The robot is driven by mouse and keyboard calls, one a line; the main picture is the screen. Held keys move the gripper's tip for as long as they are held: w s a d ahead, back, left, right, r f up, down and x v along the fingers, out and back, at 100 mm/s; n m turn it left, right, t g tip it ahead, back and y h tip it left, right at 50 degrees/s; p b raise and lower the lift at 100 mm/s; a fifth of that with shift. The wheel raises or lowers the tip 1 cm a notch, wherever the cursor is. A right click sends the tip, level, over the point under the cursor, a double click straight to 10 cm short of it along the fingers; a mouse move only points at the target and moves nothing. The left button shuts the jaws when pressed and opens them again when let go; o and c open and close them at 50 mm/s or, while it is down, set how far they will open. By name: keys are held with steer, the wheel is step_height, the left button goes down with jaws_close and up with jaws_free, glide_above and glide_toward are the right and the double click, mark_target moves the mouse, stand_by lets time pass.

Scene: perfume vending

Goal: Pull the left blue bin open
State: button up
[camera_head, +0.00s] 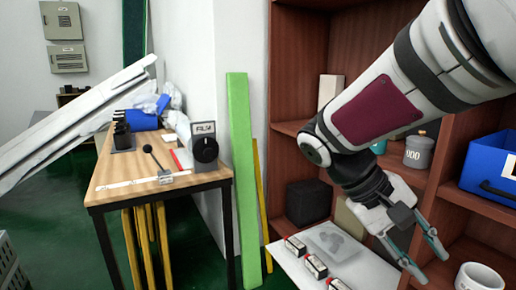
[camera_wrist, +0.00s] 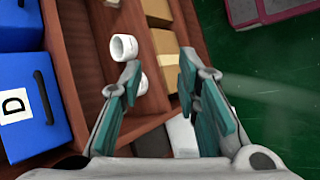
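A blue bin (camera_head: 488,163) with a dark handle sits on the upper shelf at the right edge of the head view, partly cut off. In the wrist view, a blue bin (camera_wrist: 28,140) with a black handle and a white "D" label is at the left edge. Another blue bin (camera_wrist: 20,27) is in the top left corner. I cannot tell which one is the left bin. My gripper (camera_head: 427,270) is open and empty, below and to the left of the bin in the head view. Its spread teal fingers (camera_wrist: 160,60) show in the wrist view, apart from the bins.
The brown wooden shelf (camera_head: 460,196) has a grey canister (camera_head: 418,152) and a white mug (camera_head: 480,277). Small boxes (camera_head: 315,266) lie on a white board beside my gripper. A wooden table (camera_head: 140,168) and a green plank (camera_head: 241,180) are to the left. Green floor (camera_wrist: 270,75) is clear.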

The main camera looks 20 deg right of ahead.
mark_target(505, 195)
steer(key=w+d+r+m+g+h+p, duration=0.1)
steer(key=w+d+r+g+h+p, duration=0.2)
steer(key=d, duration=0.4)
steer(key=w+d+r+m+g+h+p, duration=0.1)
steer(key=w+d+r+g+h, duration=0.2)
steer(key=d, duration=0.5)
steer(key=shift+t, duration=0.7)
steer(key=b+x, duration=0.1)
steer(key=x, duration=0.3)
steer(key=b+x, duration=0.1)
steer(key=x, duration=0.3)
steer(key=b+x, duration=0.1)
steer(key=x, duration=0.3)
steer(key=shift+d+r+b, duration=0.15)
steer(key=shift+d+b, duration=0.2)
steer(key=shift+d, duration=0.2)
jaws_close()
